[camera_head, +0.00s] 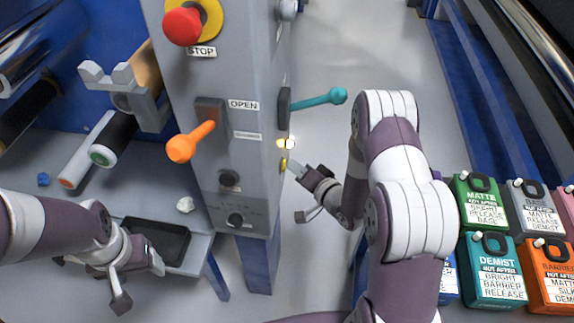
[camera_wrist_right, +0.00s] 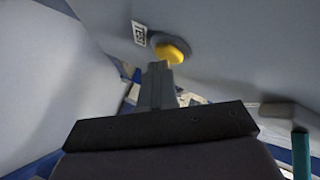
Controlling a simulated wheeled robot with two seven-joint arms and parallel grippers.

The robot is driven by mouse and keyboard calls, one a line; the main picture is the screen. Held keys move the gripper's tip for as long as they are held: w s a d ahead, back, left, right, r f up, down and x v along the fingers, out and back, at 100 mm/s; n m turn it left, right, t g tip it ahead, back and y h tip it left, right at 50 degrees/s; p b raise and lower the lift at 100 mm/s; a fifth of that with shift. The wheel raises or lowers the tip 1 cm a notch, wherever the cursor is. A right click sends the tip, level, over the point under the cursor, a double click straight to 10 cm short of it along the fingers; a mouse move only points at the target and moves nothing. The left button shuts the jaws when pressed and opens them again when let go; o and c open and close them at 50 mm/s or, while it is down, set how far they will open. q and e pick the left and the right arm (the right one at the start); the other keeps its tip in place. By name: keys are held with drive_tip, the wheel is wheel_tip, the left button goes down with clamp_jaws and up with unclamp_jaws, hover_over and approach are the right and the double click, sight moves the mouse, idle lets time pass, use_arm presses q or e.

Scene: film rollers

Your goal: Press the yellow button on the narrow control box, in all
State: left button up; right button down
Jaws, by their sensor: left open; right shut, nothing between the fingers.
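The narrow control box (camera_head: 260,190) stands upright in the middle of the head view. The yellow button (camera_head: 284,163) is on its right side face, seen edge-on below a small glowing light (camera_head: 286,143). In the right wrist view the yellow button (camera_wrist_right: 173,51) sits beside a TEST label (camera_wrist_right: 139,34). My right gripper (camera_head: 294,166) is shut and empty, its fingertips at the button. In the wrist view the fingertips (camera_wrist_right: 158,66) overlap the button's lower edge; I cannot tell whether they touch. My left gripper (camera_head: 138,280) is open and empty at lower left, near a dark tray.
A teal lever (camera_head: 322,99) sticks out above the button. An orange lever (camera_head: 190,142) and red stop button (camera_head: 183,26) are on the front face. Several labelled containers, including a teal one (camera_head: 494,273), stand at right. Floor right of the box is clear.

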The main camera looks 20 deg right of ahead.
drive_tip(key=shift+s+d, duration=0.35)
drive_tip(key=shift+d, duration=0.4)
drive_tip(key=d, duration=0.1)
drive_tip(key=s+d, duration=0.1)
drive_tip(key=d, duration=0.1)
drive_tip(key=s+d+p, duration=0.1)
drive_tip(key=shift+s+d, duration=0.1)
drive_tip(key=shift+d, duration=0.15)
idle(0.6)
